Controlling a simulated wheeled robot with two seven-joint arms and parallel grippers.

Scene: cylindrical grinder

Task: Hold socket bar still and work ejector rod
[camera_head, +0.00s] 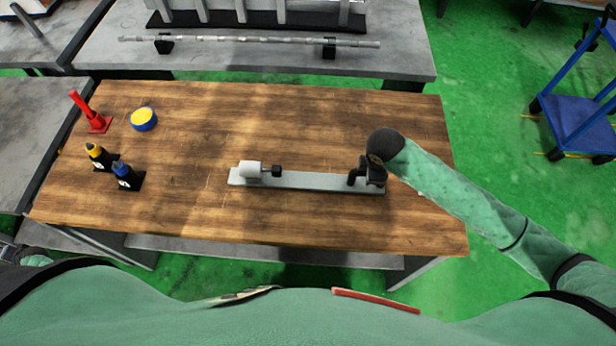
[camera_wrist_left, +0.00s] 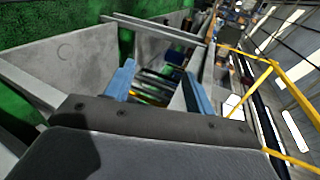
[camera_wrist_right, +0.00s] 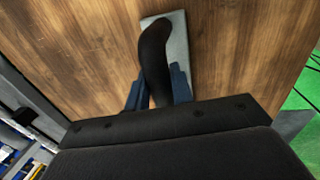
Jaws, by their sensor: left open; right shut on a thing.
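The socket bar (camera_head: 310,181) is a long flat grey bar lying on the wooden table. A white cylinder (camera_head: 250,169) with a short black knobbed rod (camera_head: 270,171) sits on its left end. A black upright handle (camera_head: 354,176) stands at its right end. My right gripper (camera_head: 372,178) is at that end. In the right wrist view its blue fingers (camera_wrist_right: 158,92) are shut on the black curved handle (camera_wrist_right: 154,55), with the grey bar end behind it. My left gripper (camera_wrist_left: 160,88) is open and empty in its wrist view, away from the bar.
The wooden table (camera_head: 200,215) holds a red stand (camera_head: 97,122), a blue-and-yellow round container (camera_head: 143,119) and yellow-topped (camera_head: 99,157) and blue-topped (camera_head: 126,176) bottles at the left. A long metal rod (camera_head: 250,40) rests on a grey bench behind.

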